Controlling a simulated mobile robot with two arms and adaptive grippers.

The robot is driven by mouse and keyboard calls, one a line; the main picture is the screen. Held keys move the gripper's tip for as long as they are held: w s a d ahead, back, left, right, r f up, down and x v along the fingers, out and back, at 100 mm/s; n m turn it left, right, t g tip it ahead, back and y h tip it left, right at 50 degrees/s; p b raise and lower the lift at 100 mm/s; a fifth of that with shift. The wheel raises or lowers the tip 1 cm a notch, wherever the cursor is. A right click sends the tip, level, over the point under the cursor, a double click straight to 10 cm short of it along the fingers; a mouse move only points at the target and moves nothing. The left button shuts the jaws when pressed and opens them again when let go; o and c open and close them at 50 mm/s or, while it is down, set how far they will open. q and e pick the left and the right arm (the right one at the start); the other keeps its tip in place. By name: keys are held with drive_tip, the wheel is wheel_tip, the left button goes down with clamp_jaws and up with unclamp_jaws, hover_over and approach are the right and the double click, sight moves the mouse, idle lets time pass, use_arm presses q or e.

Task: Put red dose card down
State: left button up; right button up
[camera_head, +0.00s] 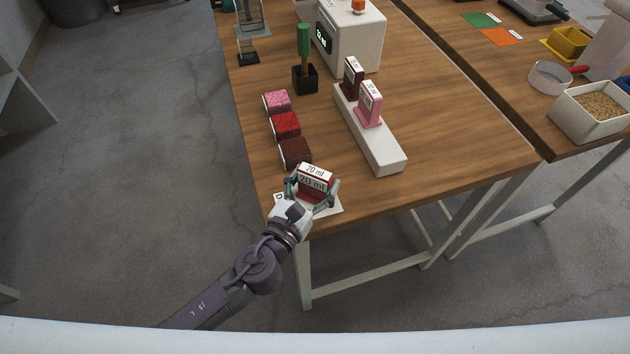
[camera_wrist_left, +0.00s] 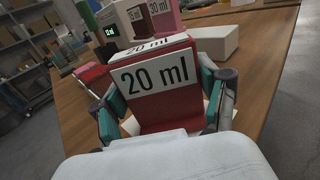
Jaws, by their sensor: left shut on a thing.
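The red dose card (camera_head: 312,194) carries white "20 ml" labels on its front and top. My left gripper (camera_head: 311,186) is shut on it, with a finger at each side, at the near left corner of the table. The card also shows upright in the left wrist view (camera_wrist_left: 158,100), between the teal-padded fingers of the left gripper (camera_wrist_left: 165,95). A white sheet (camera_head: 328,210) with a letter at its left lies on the table below the card. I cannot tell whether the card touches the sheet. My right gripper is not in view.
A white rack (camera_head: 382,153) holds a brown card (camera_head: 352,80) and a pink card (camera_head: 369,104). Pink (camera_head: 277,101), red (camera_head: 286,125) and dark brown (camera_head: 295,152) blocks stand in a row behind the gripper. The table's right part is clear.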

use_arm(q)
drive_tip(key=shift+f, duration=0.15)
drive_tip(key=o, duration=1.2)
drive_tip(key=shift+s, duration=0.15)
drive_tip(key=b+v, duration=0.2)
drive_tip(key=v, duration=0.8)
drive_tip(key=shift+s+a+b, duration=0.15)
drive_tip(key=shift+s+b, duration=0.15)
drive_tip(key=shift+b, duration=0.1)
drive_tip(key=shift+s+a+r, duration=0.25)
drive_tip(key=shift+s, duration=0.2)
